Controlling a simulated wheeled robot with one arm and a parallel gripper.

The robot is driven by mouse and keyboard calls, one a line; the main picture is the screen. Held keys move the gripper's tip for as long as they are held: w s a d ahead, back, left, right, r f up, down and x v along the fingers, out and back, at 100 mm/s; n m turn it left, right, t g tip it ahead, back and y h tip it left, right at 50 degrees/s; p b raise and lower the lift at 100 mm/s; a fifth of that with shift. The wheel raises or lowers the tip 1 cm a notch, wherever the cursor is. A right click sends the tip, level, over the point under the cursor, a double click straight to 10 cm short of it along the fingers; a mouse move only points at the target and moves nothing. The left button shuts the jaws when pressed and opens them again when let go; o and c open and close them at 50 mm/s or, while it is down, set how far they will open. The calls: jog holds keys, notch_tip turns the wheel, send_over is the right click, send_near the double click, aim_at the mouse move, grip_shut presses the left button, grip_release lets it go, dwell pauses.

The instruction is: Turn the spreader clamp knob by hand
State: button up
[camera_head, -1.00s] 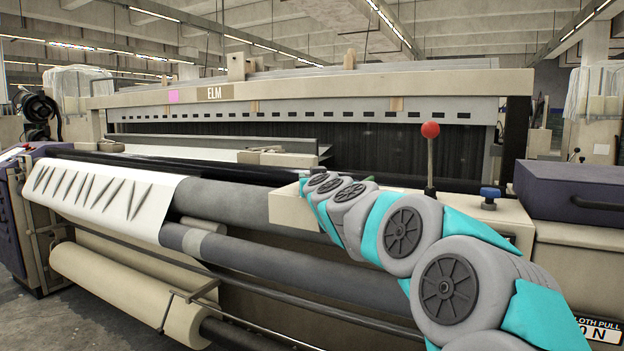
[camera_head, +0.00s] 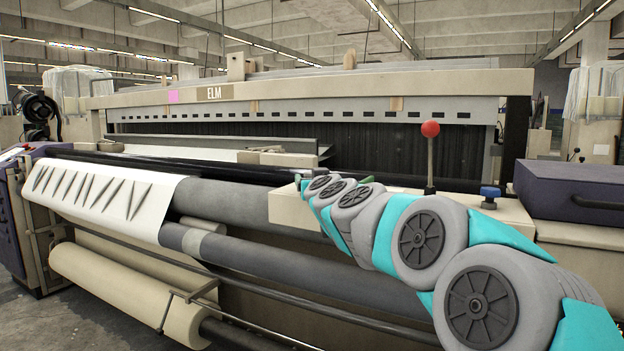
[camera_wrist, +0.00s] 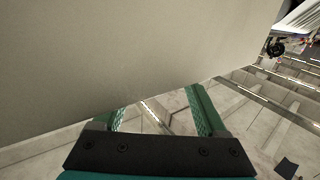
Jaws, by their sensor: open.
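A blue knob (camera_head: 489,197) stands on the beige cover at the right of the loom. A red ball-topped lever (camera_head: 430,150) stands upright left of it. Neither is labelled as the spreader clamp knob, so I cannot tell which knob the task means. In the wrist view my gripper (camera_wrist: 155,108) has two green fingers set wide apart, with nothing between them. A plain beige surface (camera_wrist: 120,55) lies in front of the fingers; I cannot tell whether they touch it.
The beige loom frame (camera_head: 300,88) spans the back. A white cloth with dark slashes (camera_head: 95,195) drapes over the front rollers at left. A purple box (camera_head: 570,190) sits at right. Grey floor (camera_head: 45,325) shows at lower left.

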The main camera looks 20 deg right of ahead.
jog(key=shift+v, duration=2.3)
